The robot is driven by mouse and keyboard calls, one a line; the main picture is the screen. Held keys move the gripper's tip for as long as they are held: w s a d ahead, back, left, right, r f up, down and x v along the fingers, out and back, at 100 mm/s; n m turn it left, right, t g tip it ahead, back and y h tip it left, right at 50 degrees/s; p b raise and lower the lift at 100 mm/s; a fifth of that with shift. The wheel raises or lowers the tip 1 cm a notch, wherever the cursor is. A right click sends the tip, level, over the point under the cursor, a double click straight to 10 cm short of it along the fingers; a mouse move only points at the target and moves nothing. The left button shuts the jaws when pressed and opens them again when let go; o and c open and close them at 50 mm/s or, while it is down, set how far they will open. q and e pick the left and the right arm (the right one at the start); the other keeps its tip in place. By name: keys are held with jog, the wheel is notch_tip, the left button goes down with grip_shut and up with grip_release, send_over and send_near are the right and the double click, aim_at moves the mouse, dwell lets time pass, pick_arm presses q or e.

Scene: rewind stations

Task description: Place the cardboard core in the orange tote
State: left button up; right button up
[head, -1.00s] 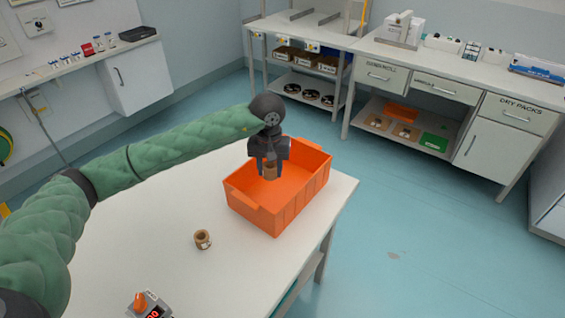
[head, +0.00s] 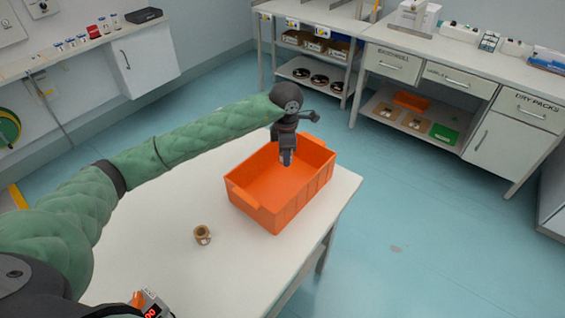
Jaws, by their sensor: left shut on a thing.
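My left gripper (head: 287,158) points down over the orange tote (head: 255,207), seen nearly edge-on. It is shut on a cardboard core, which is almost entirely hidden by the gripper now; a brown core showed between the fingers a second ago. The tote stands open on the white table near its far right corner, and the part of its floor that shows is bare. A second, short brown cardboard core (head: 202,235) stands on the table to the left of and nearer than the tote. My right gripper is not in view.
The white table (head: 165,225) is mostly clear around the loose core. A small device with a red display (head: 152,308) sits at its near edge. Benches with shelves (head: 440,75) stand beyond a stretch of open blue floor.

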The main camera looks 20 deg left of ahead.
pick_arm(q)
jog(key=n, duration=0.4)
jog(key=n+p, duration=0.4)
jog(key=n, duration=0.4)
send_over(288, 183)
notch_tip(288, 183, down, 7)
jog(key=shift+w+a+r, duration=0.1)
jog(key=shift+f+p, duration=0.6)
jog(key=shift+f, duration=1.65)
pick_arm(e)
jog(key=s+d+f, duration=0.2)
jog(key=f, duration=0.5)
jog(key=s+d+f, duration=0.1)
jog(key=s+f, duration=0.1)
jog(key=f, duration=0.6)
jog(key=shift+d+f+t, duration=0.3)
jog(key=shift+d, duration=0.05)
pick_arm(q)
jog(key=shift+f, duration=0.15)
jog(key=o, duration=0.9)
jog(key=shift+o, duration=0.2)
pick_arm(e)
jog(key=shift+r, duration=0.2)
pick_arm(q)
jog(key=shift+r, duration=0.25)
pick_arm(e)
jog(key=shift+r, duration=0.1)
